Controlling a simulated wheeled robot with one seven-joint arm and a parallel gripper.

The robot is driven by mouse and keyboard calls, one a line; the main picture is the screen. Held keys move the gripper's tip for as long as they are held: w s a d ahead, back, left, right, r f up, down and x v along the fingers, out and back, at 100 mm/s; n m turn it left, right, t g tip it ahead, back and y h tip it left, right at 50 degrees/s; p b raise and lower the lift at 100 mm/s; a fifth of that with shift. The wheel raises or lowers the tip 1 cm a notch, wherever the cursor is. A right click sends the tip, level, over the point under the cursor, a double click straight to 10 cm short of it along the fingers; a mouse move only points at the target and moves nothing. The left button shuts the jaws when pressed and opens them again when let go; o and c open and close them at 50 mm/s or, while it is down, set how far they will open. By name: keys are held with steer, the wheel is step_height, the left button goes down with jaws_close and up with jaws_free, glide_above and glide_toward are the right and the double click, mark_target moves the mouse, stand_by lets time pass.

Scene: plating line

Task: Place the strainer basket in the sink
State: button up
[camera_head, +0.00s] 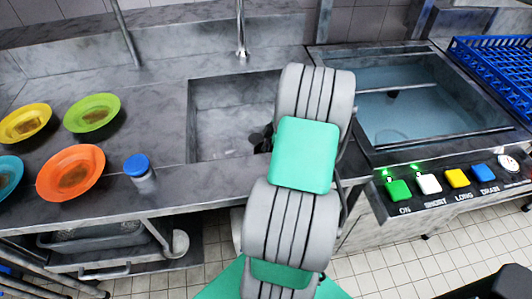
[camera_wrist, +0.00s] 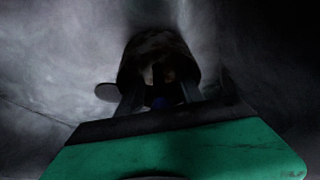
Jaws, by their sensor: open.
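The grey sink (camera_head: 215,140) is a rectangular basin in the middle of the counter in the head view. My arm reaches over its right side, and my gripper is mostly hidden behind the arm there. In the dim wrist view, a dark, rounded, hollow thing, which looks like the strainer basket (camera_wrist: 150,48), is just beyond my gripper (camera_wrist: 160,92). The two fingers are apart, near the lower part of its opening. I cannot tell whether they touch it. A grey surface surrounds it. The basket cannot be made out in the head view.
A faucet (camera_head: 241,35) stands behind the sink. At right are a water-filled basin (camera_head: 425,108), several buttons (camera_head: 428,184) and a blue rack (camera_head: 500,62).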

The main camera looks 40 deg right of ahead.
steer(key=shift+r, duration=0.15)
steer(key=v, duration=1.1)
steer(key=w+a+r+m+g+h, duration=0.1)
steer(key=w+a+r+m, duration=0.15)
steer(key=a, duration=0.65)
steer(key=w+a+r+m+h, duration=0.1)
steer(key=w+a+r, duration=0.2)
steer(key=a, duration=0.6)
steer(key=a+m, duration=0.1)
steer(key=a, duration=0.2)
steer(key=s+a, duration=0.1)
steer(key=a, duration=0.2)
steer(key=s+a+r+m, duration=0.1)
steer(key=a, duration=0.2)
steer(key=shift+s+a+r+m+h, duration=0.1)
steer(key=shift+s+a+m+h, duration=0.15)
steer(key=shift+a+m+h, duration=0.1)
steer(key=s+a+m, duration=0.1)
steer(key=s+a, duration=0.1)
steer(key=s+a+m, duration=0.1)
steer(key=a, duration=0.1)
steer(key=shift+s+a+t, duration=0.2)
steer(key=shift+s+t, duration=0.1)
steer(key=shift+s, duration=0.1)
steer(key=shift+s+a+f+m+h, duration=0.2)
steer(key=shift+s+f+m+h, duration=0.1)
steer(key=shift+f, duration=0.1)
